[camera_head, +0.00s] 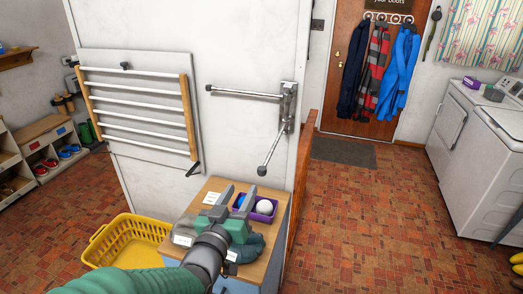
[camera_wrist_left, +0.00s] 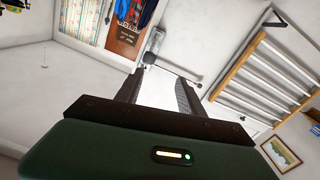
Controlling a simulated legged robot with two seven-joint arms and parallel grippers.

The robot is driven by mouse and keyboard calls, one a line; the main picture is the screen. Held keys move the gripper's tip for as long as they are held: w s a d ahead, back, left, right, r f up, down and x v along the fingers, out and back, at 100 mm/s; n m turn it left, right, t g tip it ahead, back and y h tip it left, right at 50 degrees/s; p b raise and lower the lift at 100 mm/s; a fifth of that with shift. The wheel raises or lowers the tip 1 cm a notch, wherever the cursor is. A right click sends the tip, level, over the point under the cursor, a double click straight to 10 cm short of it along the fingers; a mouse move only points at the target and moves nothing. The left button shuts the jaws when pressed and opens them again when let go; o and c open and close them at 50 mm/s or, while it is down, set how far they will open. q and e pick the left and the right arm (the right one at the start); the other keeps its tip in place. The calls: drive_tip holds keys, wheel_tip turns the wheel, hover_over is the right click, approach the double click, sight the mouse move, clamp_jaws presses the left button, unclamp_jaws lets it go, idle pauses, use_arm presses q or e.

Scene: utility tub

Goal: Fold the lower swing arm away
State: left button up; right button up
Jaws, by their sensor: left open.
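A metal rack with two swing arms is fixed to the white wall by an upright bracket (camera_head: 288,105). The upper swing arm (camera_head: 245,94) points left, with a dark tip. My right gripper is not in view.
A small wooden-topped cabinet (camera_head: 212,186) with a purple bin (camera_head: 264,209) stands below my gripper. A wooden-railed drying rack (camera_head: 140,110) hangs on the wall to the left. A yellow basket (camera_head: 126,241) sits on the floor. Open floor lies to the right.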

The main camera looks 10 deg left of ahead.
use_arm(q)
approach(266, 160)
drive_tip(key=w+p, duration=0.1)
drive_tip(key=w, duration=0.9)
drive_tip(key=shift+a+f, duration=0.35)
drive_tip(key=shift+a, duration=0.1)
drive_tip(key=shift+d+r, duration=0.15)
drive_tip(key=shift+d, duration=0.6)
drive_tip(key=c, duration=0.5)
drive_tip(key=shift+d, duration=0.45)
drive_tip(key=c, duration=0.5)
drive_tip(key=shift+a, duration=0.85)
clamp_jaws()
drive_tip(key=shift+d, duration=0.5)
use_arm(e)
drive_tip(key=shift+w+d+r, duration=0.15)
drive_tip(key=shift+d+r, duration=0.35)
drive_tip(key=shift+r, duration=0.1)
drive_tip(key=shift+w+d+r, duration=0.15)
drive_tip(key=shift+d+r, duration=0.3)
drive_tip(key=shift+r, duration=0.15)
use_arm(q)
drive_tip(key=shift+a, duration=0.2)
use_arm(e)
drive_tip(key=shift+a, duration=0.1)
